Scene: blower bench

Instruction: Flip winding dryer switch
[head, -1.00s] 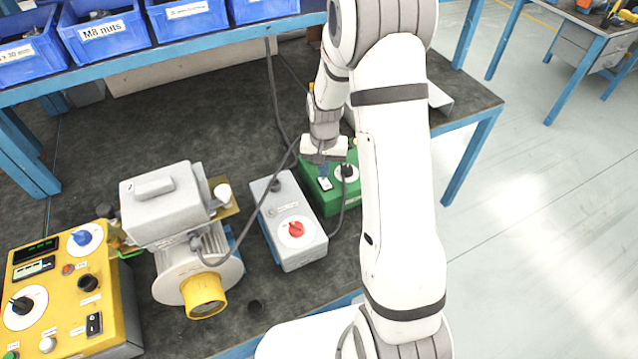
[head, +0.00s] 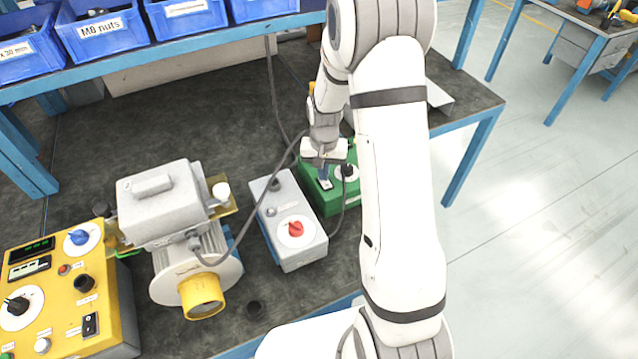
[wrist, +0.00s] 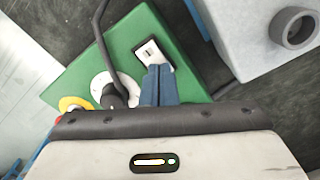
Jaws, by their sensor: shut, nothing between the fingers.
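The green box (head: 345,203) stands on the bench behind my arm, and no name can be read on it. On its top are a rocker switch in a dark frame with a white plate (wrist: 150,50), and a dark knob on a white dial (wrist: 112,97). My gripper (wrist: 158,68) is shut and empty, its blue fingers pointing down at the switch's near end. In the head view my gripper (head: 324,177) is right over this switch. The fingertips hide part of the switch; I cannot tell whether they touch it.
A grey box with a red knob (head: 295,228) stands left of the green box. A grey blower (head: 165,205) and a yellow control panel (head: 75,290) are further left. A dark cable (wrist: 102,45) runs to the green box. Blue bins (head: 185,20) line the shelf behind.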

